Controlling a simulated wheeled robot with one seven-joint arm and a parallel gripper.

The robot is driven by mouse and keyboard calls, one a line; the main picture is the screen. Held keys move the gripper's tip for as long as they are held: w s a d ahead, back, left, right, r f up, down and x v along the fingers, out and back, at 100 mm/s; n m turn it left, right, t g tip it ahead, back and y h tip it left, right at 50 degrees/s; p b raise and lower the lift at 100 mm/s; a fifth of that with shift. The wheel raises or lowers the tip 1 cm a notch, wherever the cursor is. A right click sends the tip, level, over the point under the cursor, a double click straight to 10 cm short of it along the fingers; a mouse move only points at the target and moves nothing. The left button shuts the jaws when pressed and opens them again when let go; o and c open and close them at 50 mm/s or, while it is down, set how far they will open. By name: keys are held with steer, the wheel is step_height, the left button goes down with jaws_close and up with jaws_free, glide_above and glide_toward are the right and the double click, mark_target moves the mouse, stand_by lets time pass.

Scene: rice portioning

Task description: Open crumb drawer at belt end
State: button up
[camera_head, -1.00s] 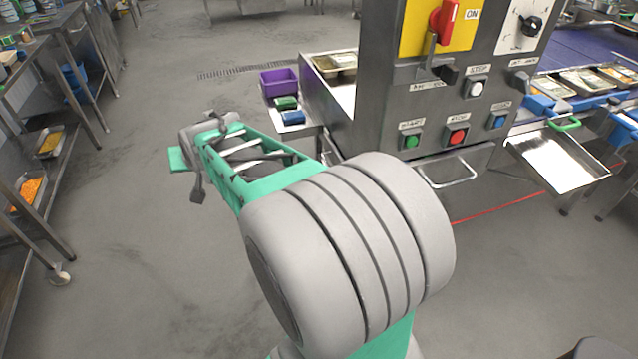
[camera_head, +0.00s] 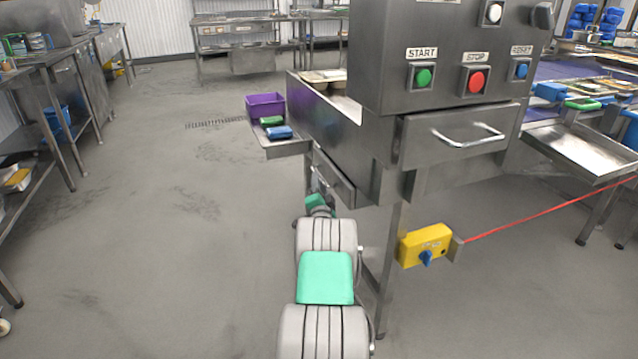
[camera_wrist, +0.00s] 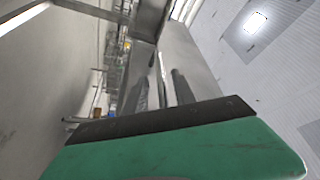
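A small steel drawer (camera_head: 334,182) with a bar handle (camera_head: 317,180) is set low in the side of the steel machine, below its long trough, and looks closed. My arm reaches forward under it. My gripper (camera_head: 318,203) is small and partly hidden behind my wrist, close below the handle in the picture; contact cannot be told. In the wrist view, a green gripper part with a dark edge (camera_wrist: 160,122) fills the bottom, with shiny steel panels and a thin bar (camera_wrist: 160,78) just beyond it. The fingertips' gap is not clear.
A second drawer (camera_head: 455,138) with a handle is under the control panel. A yellow switch box (camera_head: 425,246) with a red cord is right of my arm. A side shelf (camera_head: 287,147) carries a purple bin (camera_head: 265,106). Floor to the left is free.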

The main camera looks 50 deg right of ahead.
steer(key=shift+x, duration=1.4)
jaws_close()
